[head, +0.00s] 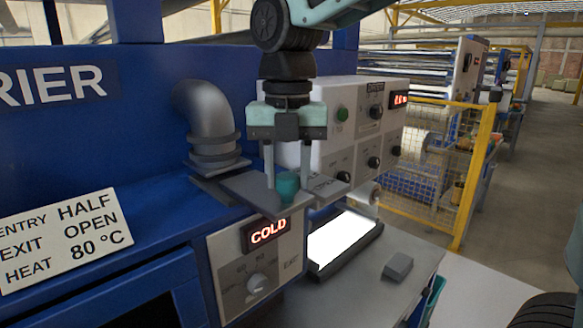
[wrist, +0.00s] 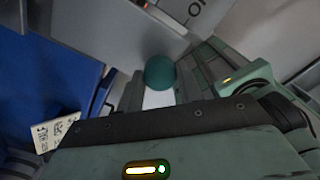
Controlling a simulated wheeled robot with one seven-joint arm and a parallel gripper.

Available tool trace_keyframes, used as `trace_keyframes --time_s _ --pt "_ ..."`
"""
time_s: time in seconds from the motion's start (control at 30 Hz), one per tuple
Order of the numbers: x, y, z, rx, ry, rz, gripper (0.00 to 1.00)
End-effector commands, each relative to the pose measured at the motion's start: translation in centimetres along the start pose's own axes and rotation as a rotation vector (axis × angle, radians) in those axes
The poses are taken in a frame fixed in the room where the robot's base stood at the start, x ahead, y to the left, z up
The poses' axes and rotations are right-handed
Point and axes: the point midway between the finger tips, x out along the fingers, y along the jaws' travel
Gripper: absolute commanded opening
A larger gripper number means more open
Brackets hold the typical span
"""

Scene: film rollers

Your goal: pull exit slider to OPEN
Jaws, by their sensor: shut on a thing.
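The exit slider is a grey plate (head: 246,189) lying on top of the blue machine, with a teal knob (head: 287,188) standing on it. My gripper (head: 288,184) points down from above, with one finger on each side of the knob, and is shut on it. The wrist view also shows the round teal knob (wrist: 160,72) between my fingers. My fingers hide part of the slider.
A bent grey duct (head: 207,120) rises left of my gripper. A white control box (head: 340,120) with knobs stands close behind it. Below are a lit COLD display (head: 268,233) and a dial (head: 256,283). A white card (head: 62,240) reads ENTRY HALF, EXIT OPEN, HEAT 80 °C.

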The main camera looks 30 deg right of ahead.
Motion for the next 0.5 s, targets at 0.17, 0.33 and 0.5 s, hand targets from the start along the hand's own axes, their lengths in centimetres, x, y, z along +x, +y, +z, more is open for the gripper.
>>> trace_keyframes --time_s 0.17,0.33,0.5 --pt "-0.08 -0.16 -0.08 0.0 0.002 -0.005 0.0" --pt "-0.05 -0.23 -0.15 0.0 0.004 -0.007 0.0" --pt "-0.05 -0.21 -0.14 0.0 0.004 -0.006 0.58"
